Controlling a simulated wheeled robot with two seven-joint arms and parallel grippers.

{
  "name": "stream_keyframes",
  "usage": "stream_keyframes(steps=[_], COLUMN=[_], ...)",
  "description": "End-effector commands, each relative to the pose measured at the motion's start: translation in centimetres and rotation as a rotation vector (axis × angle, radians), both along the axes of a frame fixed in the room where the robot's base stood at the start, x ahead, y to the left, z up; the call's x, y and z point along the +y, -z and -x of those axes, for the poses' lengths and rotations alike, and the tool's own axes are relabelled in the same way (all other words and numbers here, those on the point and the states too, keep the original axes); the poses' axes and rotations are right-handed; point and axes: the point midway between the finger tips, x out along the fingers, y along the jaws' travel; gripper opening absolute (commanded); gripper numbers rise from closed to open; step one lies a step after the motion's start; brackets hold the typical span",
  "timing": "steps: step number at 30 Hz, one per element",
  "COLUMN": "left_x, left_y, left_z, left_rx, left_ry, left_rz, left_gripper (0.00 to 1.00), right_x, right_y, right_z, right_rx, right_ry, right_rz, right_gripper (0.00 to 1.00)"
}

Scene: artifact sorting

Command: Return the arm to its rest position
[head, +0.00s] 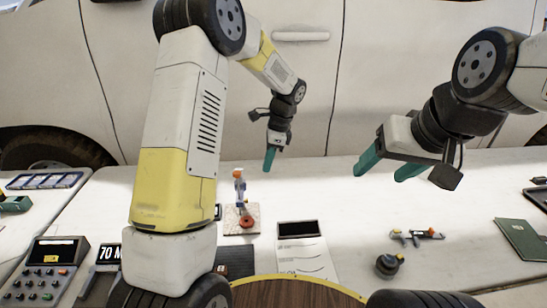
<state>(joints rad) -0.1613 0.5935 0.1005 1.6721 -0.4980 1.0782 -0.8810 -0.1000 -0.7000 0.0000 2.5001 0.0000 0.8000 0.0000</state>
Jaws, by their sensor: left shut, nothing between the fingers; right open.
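My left gripper (270,158) hangs above the far part of the white table, pointing down, its teal fingers together and nothing between them. Its arm rises from the lower left and bends over toward the middle. My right gripper (384,170) is at the right, above the table, its two teal fingers spread apart and empty. Its arm comes in from the right edge. Both grippers are clear of the objects on the table.
Below my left gripper, a small figure (239,187) stands by a pale tile with a red ring (246,222). A paper sheet (306,258), dark round weight (389,265), small orange-ended part (430,234) and green booklet (521,239) lie rightward. A keypad device (47,271) sits left. A white car stands behind.

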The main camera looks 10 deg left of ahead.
Motion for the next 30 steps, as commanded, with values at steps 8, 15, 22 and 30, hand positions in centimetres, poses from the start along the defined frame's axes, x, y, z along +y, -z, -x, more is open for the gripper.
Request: stream_keyframes(steps=[8,15,22,30], left_x=[1.0,2.6,3.6,3.9], left_y=[-4.5,-11.7,-16.1,-18.4], left_z=[2.3,8.4,15.1,22.8], left_rx=[-0.085,-0.242,-0.368,-0.478], left_ry=[-0.139,-0.444,-0.744,-1.082], left_rz=[0.051,0.179,0.335,0.551], left_gripper=[0.0,0.0,0.0,0.0], right_x=[0.0,0.0,0.0,0.0], right_y=[0.0,0.0,0.0,0.0], right_z=[0.0,0.0,0.0,0.0], right_rx=[0.0,0.0,0.0,0.0], right_ry=[0.0,0.0,0.0,0.0], right_rz=[0.0,0.0,0.0,0.0], right_gripper=[0.65,0.65,0.65,0.65])
